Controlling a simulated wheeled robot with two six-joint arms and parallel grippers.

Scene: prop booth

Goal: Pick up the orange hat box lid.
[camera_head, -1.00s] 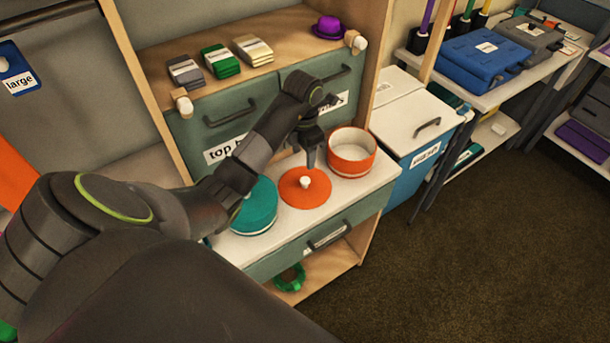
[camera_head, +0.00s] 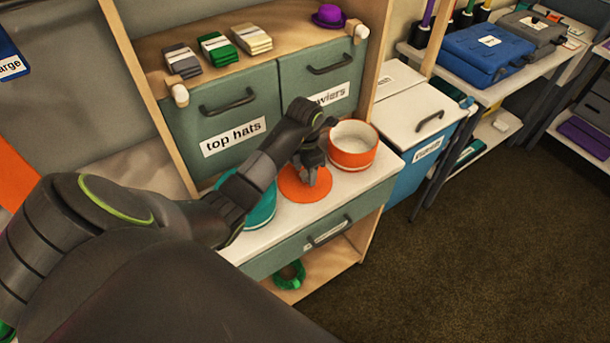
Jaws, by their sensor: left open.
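The orange hat box lid (camera_head: 300,194) lies flat on the white counter, between the teal hat box and the orange hat box. Its white knob, at the lid's middle, is hidden now behind my gripper. My left gripper (camera_head: 311,182) points down over the middle of the lid, open, with its fingers at the knob. I cannot tell whether the fingers touch the knob. The open orange hat box (camera_head: 352,158), with a white inside, stands just right of the lid. My right gripper is not in view.
A teal hat box (camera_head: 262,212) stands left of the lid, partly behind my arm. The white counter (camera_head: 352,183) has a drawer below. Cabinet doors labelled "top hats" (camera_head: 230,160) rise behind. A blue bin with a white lid (camera_head: 417,115) stands at the right.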

